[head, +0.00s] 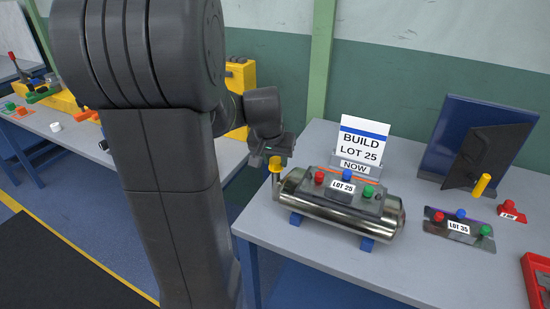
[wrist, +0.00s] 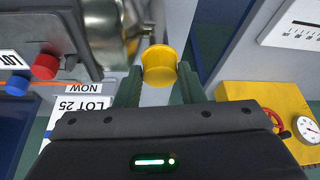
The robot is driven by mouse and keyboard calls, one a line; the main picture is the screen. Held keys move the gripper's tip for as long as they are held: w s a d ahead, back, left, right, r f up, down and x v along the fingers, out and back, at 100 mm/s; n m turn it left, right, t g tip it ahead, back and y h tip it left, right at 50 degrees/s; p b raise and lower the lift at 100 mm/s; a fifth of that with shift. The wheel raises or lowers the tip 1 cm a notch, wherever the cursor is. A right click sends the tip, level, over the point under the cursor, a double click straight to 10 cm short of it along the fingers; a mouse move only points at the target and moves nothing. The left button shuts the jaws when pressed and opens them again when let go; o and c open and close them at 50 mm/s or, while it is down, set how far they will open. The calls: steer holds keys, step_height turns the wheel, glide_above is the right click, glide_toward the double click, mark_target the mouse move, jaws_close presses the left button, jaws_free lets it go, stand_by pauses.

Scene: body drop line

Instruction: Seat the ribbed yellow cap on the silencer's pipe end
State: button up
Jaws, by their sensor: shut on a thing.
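The silencer (head: 345,212) is a shiny metal cylinder lying on blue supports on the right-hand table. Its pipe end is at its left end, mostly hidden by the cap and gripper in the head view. In the wrist view the silencer (wrist: 112,28) is at the top, with the short pipe end (wrist: 147,29) just beyond the cap. The yellow cap (wrist: 159,66) is between my gripper's fingers (wrist: 160,80), which are shut on it. In the head view the cap (head: 275,163) is at the silencer's left end, below my gripper (head: 271,154). I cannot tell whether cap and pipe touch; the ribs are not clear.
A LOT 25 plate (head: 343,186) with red, blue and green knobs sits on the silencer. A BUILD LOT 25 sign (head: 361,142) stands behind. A LOT 35 plate (head: 459,227) and a yellow cylinder (head: 481,186) are to the right. A yellow box with a gauge (wrist: 262,105) shows in the wrist view.

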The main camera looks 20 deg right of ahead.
steer(key=shift+f+b, duration=1)
steer(key=shift+f, duration=0.15)
stand_by(0.4)
steer(key=o, duration=0.8)
steer(key=shift+o, duration=1.1)
steer(key=shift+a, duration=0.15)
steer(key=shift+s+d+r+p, duration=0.1)
steer(key=shift+d+r+p, duration=0.05)
steer(key=shift+r+p, duration=0.4)
steer(key=shift+s+d+r+p, duration=0.1)
steer(key=shift+r+p, duration=0.25)
steer(key=shift+r, duration=0.3)
steer(key=shift+w+a+r+p, duration=0.1)
steer(key=shift+w+r+p, duration=0.05)
steer(key=shift+r+p, duration=1.45)
steer(key=shift+r+b, duration=0.25)
steer(key=shift+b, duration=0.05)
